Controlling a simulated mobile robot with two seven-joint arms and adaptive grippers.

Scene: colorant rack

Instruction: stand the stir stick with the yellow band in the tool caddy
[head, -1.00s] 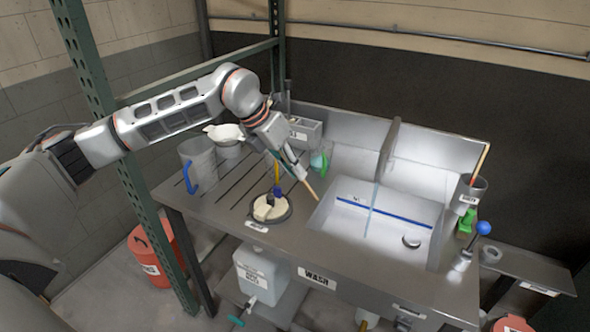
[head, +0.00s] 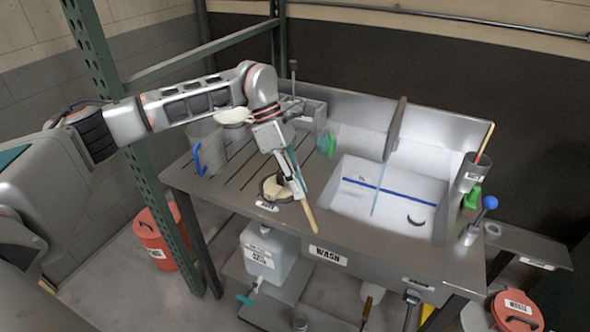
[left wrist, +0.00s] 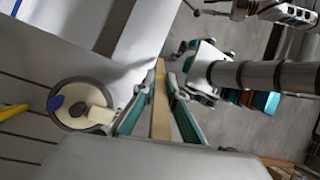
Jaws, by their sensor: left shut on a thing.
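My left gripper (head: 297,187) is shut on a flat wooden stir stick (head: 310,217), whose end hangs below the fingers over the front of the counter. In the left wrist view the stick (left wrist: 160,125) lies between the fingers (left wrist: 158,92), with a faint yellow mark near its far part. A grey labelled cup (head: 473,173), which looks like the tool caddy, is at the sink's right side. Another stick (head: 486,140) with a reddish part stands in it. My left gripper is well left of this cup. My right gripper is not in view.
A grey pitcher with a blue handle (head: 208,147) stands left. A blue-knobbed pump (head: 488,203) stands in front of the cup.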

